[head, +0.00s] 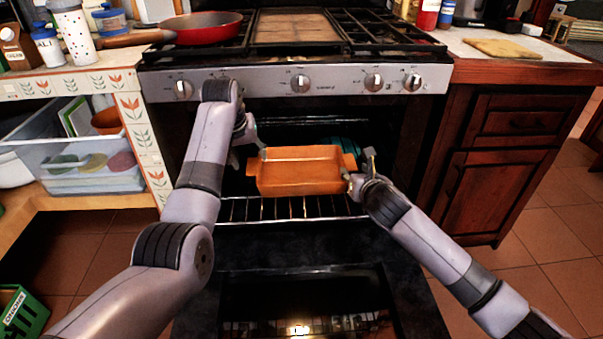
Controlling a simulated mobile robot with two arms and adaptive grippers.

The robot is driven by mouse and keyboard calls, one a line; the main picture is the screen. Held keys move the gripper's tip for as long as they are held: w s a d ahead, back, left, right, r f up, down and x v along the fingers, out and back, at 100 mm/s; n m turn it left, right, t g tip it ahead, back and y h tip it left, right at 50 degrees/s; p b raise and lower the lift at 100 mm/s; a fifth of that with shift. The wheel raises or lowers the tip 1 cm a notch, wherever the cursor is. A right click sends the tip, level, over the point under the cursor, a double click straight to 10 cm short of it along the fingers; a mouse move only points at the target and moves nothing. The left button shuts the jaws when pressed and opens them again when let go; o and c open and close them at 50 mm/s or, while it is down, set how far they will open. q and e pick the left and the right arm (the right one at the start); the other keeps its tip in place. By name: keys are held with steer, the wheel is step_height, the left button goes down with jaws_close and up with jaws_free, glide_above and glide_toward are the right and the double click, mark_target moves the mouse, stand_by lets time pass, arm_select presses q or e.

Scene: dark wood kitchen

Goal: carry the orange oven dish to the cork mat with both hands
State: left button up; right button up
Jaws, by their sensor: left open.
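The orange oven dish (302,177) is in the mouth of the open oven, level, just above or on the wire rack (290,209); I cannot tell if it touches the rack. My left gripper (252,153) is open at the dish's left end, by its left handle. My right gripper (357,168) is at the right handle, one finger on each side of that end; whether it is closed on the handle is unclear. A flat tan mat (503,48), likely the cork mat, lies on the right counter.
The oven door (300,297) is folded down in front of me. A red pan (203,28) sits on the left of the stove. A clear plastic bin (85,160) is on the left shelf. The counter around the mat's front is mostly clear.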

mark_target(252, 164)
arm_select(q)
steer(key=shift+x, duration=2.9)
arm_select(e)
steer(key=shift+x, duration=2.9)
arm_select(q)
steer(key=shift+c, duration=0.2)
arm_select(e)
steer(key=shift+c, duration=0.3)
arm_select(q)
steer(key=c, duration=0.8)
arm_select(e)
steer(key=c, duration=0.8)
arm_select(q)
jaws_close()
arm_select(e)
jaws_close()
arm_select(q)
steer(key=shift+a, duration=0.1)
steer(key=shift+r, duration=0.25)
arm_select(e)
steer(key=shift+r, duration=0.2)
